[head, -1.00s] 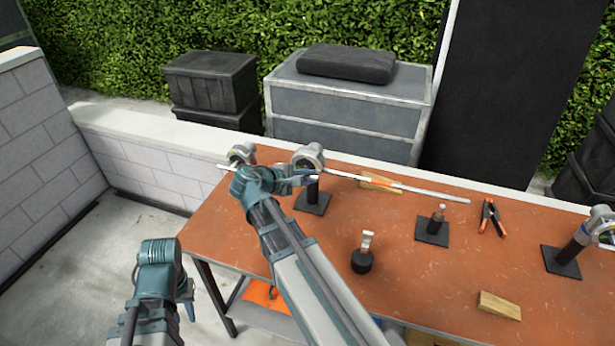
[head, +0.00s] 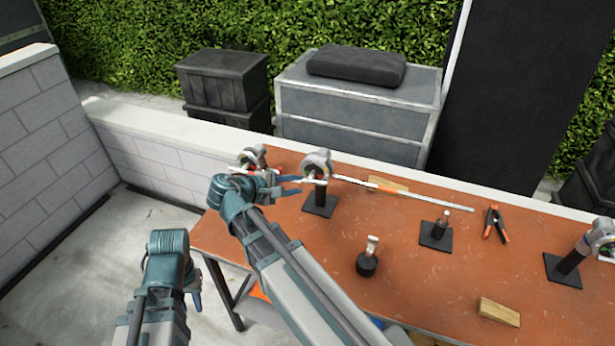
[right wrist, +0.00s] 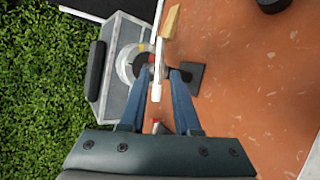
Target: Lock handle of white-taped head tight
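A grey round grip head (head: 318,163) stands on a black post with a square base at the table's back left. Pale markings show on it in the right wrist view (right wrist: 127,62), but I cannot tell which head has white tape. A second grip head (head: 250,157) is further left, with red beside it. A long pale rod (head: 425,199) runs along the heads. My right gripper (head: 297,186) is just left of the nearer head. Its two blue fingers (right wrist: 157,84) are apart, one each side of a pale bar. My left gripper (head: 194,284) hangs off the table's left side.
A low white wall (head: 150,160) stands behind.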

